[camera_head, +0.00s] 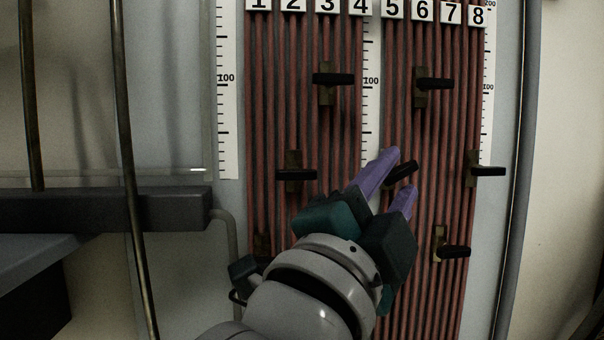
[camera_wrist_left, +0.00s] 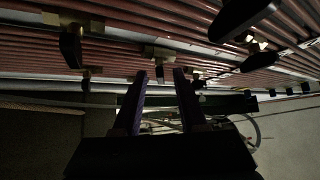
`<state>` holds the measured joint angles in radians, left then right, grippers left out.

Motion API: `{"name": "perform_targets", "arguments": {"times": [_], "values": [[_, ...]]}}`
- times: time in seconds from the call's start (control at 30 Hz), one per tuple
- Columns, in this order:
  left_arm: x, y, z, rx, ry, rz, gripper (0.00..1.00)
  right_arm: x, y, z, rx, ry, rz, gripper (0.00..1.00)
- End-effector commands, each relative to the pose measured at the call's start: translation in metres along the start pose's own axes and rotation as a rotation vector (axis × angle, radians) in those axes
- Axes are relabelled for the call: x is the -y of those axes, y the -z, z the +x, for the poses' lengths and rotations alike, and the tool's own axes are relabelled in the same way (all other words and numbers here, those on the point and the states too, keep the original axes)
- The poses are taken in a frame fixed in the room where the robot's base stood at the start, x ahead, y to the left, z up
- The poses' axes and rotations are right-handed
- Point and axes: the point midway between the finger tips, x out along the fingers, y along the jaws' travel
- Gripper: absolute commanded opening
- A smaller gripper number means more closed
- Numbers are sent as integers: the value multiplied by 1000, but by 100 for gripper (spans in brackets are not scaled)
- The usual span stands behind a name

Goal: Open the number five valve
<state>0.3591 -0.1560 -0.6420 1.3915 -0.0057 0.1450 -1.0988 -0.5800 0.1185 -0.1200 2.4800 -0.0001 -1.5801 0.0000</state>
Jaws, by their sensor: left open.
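The number five label (camera_head: 395,9) is at the top of the pipe panel in the head view. Below it, a black valve handle (camera_head: 402,173) shows between the purple fingers of my left gripper (camera_head: 390,180), tilted up to the right. Its valve body is hidden behind the fingers. My left gripper is open, with one finger on either side of this handle in the picture; I cannot tell whether they touch it. In the left wrist view, the open fingers (camera_wrist_left: 161,75) point at the pipes; which handle is the number five is unclear there. My right gripper is not in view.
Other black handles stick out level nearby: under three (camera_head: 340,79), under six (camera_head: 436,84), under two (camera_head: 297,174), near eight (camera_head: 488,171) and near seven (camera_head: 453,251). White scales (camera_head: 371,110) run between the red pipes. A dark beam (camera_head: 110,209) is at left.

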Motion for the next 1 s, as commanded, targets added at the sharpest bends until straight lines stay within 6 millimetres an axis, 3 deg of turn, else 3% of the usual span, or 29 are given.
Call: {"name": "perform_targets", "arguments": {"times": [0.23,0.5,0.83,0.87,0.9,1.0], "values": [[4,2,-46,2,-7,0,41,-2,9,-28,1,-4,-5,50],[2,1,-87,1,-2,0,41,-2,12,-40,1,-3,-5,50],[1,1,-92,-1,0,1,41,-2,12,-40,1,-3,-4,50],[1,1,-92,-1,0,0,41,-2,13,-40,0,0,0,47],[2,1,-92,1,-1,-2,41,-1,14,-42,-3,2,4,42],[16,2,-88,26,-20,-25,41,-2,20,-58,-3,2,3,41]]}}
